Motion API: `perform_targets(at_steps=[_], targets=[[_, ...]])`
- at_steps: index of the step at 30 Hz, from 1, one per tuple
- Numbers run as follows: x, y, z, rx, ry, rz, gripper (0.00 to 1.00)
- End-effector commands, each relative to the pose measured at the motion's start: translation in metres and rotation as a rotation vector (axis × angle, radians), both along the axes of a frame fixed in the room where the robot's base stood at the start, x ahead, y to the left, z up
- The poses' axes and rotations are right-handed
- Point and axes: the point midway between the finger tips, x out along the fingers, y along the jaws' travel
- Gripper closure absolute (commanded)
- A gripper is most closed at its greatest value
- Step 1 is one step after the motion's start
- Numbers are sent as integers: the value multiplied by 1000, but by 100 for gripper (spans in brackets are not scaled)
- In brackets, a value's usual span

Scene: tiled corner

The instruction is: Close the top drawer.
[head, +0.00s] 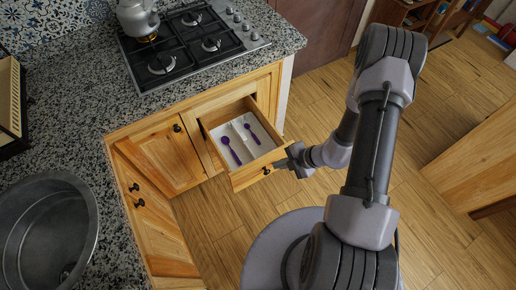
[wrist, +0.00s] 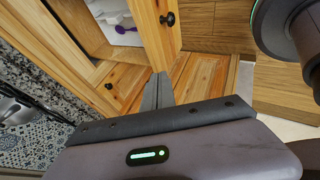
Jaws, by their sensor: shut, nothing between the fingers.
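The top drawer (head: 258,165) is wooden and stands pulled out from the counter under the stove. It holds purple utensils (head: 231,150) and a white one on a light lining. A dark round knob (head: 265,171) is on its front, and this knob also shows in the wrist view (wrist: 167,19). My gripper (head: 288,162) is shut and empty, beside the right end of the drawer front. In the wrist view my fingers (wrist: 157,90) are together near the lower edge of the drawer front (wrist: 158,45). I cannot tell whether they touch it.
A gas stove (head: 190,45) with a kettle (head: 138,18) sits on the speckled counter (head: 85,120). A metal basin (head: 45,235) is at the left. The wooden floor (head: 215,215) in front is partly free.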

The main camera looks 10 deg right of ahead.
Motion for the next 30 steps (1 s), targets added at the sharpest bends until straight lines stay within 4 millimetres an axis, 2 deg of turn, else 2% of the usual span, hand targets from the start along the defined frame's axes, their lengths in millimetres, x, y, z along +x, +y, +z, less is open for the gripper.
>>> perform_targets(at_steps=[1, 5, 20, 24, 30], targets=[[-10, -1, -13, 24, 57, -75, 100], [-17, -1, -33, 49, 120, -167, 100], [16, 50, -115, 47, 116, -158, 100], [40, 56, -110, 47, 112, -158, 100], [53, 60, -109, 48, 115, -160, 100]])
